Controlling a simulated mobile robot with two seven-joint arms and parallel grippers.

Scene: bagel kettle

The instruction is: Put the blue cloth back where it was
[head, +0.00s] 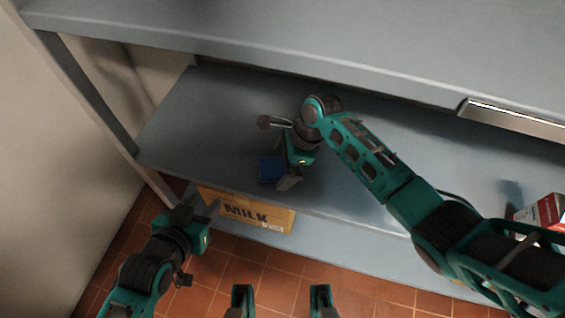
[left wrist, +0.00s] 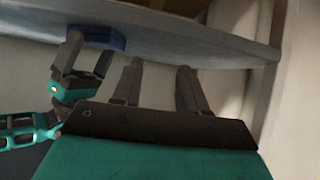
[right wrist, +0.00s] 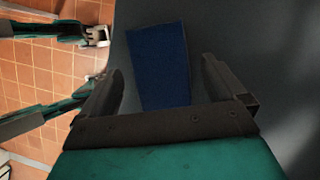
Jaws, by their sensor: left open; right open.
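The blue cloth (head: 270,169) lies on the grey lower shelf (head: 215,110), near its front edge. My right gripper (head: 281,178) is over the shelf, right at the cloth, with its fingers pointing down. In the right wrist view the flat blue cloth (right wrist: 160,66) shows between the open fingers of my right gripper (right wrist: 163,80). Whether the fingers touch it I cannot tell. The cloth (left wrist: 97,38) also shows in the left wrist view. My left gripper (head: 196,210) is open and empty, in front of the shelf's front edge, left of the cloth.
A MILK carton box (head: 245,209) sits below the shelf's front edge. A red and white box (head: 541,214) stands at the right on the shelf. An upper shelf (head: 300,40) hangs over the back. The shelf left of the cloth is bare.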

